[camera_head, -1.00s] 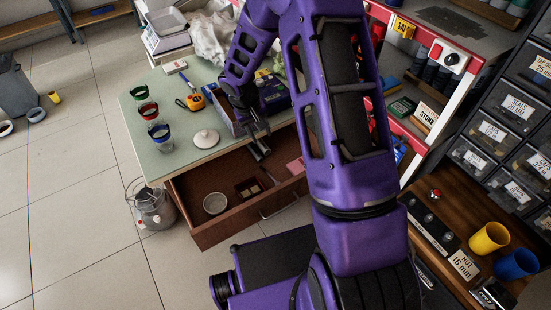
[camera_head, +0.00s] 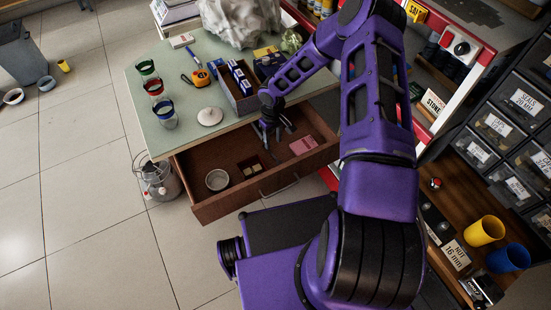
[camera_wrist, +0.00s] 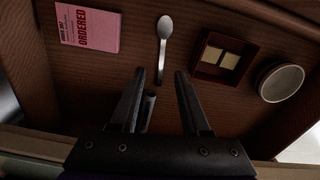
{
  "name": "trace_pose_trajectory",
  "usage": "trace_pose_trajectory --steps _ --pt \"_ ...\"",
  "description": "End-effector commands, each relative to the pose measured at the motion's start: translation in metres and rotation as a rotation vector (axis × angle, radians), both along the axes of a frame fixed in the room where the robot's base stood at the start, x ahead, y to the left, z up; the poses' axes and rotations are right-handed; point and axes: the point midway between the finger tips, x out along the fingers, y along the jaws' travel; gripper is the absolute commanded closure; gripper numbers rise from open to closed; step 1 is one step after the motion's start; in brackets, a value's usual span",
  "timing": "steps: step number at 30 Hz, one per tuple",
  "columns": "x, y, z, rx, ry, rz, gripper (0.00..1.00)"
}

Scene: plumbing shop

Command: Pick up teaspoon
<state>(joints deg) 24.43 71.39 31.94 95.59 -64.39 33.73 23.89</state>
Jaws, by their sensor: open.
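In the wrist view the teaspoon (camera_wrist: 163,45) lies on the floor of the open wooden drawer (camera_head: 215,206), its bowl away from my gripper and its handle pointing toward it. My gripper (camera_wrist: 160,74) is open and empty, its two fingers either side of the handle's end and seemingly above it. In the head view my gripper (camera_head: 277,138) points down into the drawer's back part; I cannot make out the teaspoon there.
The drawer holds a pink pad (camera_wrist: 88,27), a small box with pale blocks (camera_wrist: 208,71), a round bowl (camera_wrist: 281,82) and a dark cylinder (camera_wrist: 149,103) near the left finger.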

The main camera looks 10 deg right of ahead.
Motion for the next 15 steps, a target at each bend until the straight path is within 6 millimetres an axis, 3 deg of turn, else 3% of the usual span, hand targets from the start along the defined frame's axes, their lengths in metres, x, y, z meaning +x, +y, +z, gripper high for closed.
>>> trace_pose_trajectory --steps 8,15 --pt "0.001 0.001 -0.021 0.000 0.000 -0.001 0.54" --pt "0.002 0.006 -0.051 0.001 0.001 -0.002 0.54"
